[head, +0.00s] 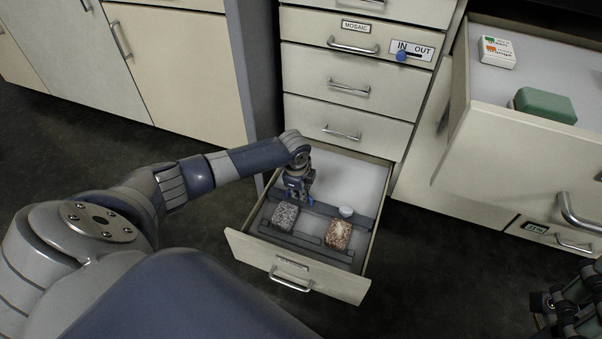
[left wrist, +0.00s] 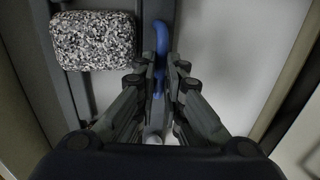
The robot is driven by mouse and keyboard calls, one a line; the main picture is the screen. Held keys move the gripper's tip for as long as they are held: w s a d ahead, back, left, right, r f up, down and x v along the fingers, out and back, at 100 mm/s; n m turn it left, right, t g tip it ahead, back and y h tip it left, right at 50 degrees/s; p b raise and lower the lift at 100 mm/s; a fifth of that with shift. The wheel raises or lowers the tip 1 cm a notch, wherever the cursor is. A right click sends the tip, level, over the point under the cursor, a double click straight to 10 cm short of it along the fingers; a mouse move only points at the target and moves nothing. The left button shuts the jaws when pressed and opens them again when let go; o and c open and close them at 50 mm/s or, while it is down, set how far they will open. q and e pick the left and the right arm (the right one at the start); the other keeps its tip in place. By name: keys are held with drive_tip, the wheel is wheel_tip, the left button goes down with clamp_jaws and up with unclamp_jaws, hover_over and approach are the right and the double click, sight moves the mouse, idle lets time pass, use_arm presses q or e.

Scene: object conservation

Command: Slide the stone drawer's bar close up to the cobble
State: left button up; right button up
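The open stone drawer (head: 310,262) holds a grey speckled stone block (head: 285,215) at left and a brown speckled one (head: 338,234) at right. A dark grey bar (head: 322,209) crosses the drawer just behind both blocks. In the left wrist view the grey block (left wrist: 93,40) lies beside the bar (left wrist: 148,12), with a narrow gap between them. A blue handle (left wrist: 161,45) stands at the bar. My left gripper (head: 298,200) is down in the drawer, its fingers (left wrist: 161,68) closed around the handle. My right gripper (head: 556,305) is partly cut off, far from the drawer.
A small pale round piece (head: 346,211) is by the bar. A low front rail (head: 292,241) lies ahead of the blocks. The drawer floor behind the bar is clear. An upper right drawer (head: 490,140) stands open with a green item (head: 545,104) and a small box (head: 497,52).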

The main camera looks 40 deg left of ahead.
use_arm(q)
drive_tip(key=o, duration=0.4)
drive_tip(key=shift+o, duration=0.2)
wheel_tip(320, 180, up, 12)
drive_tip(key=s, duration=0.2)
drive_tip(key=shift+s+d+f, duration=0.15)
drive_tip(key=shift+d, duration=0.15)
drive_tip(key=shift+f, duration=0.1)
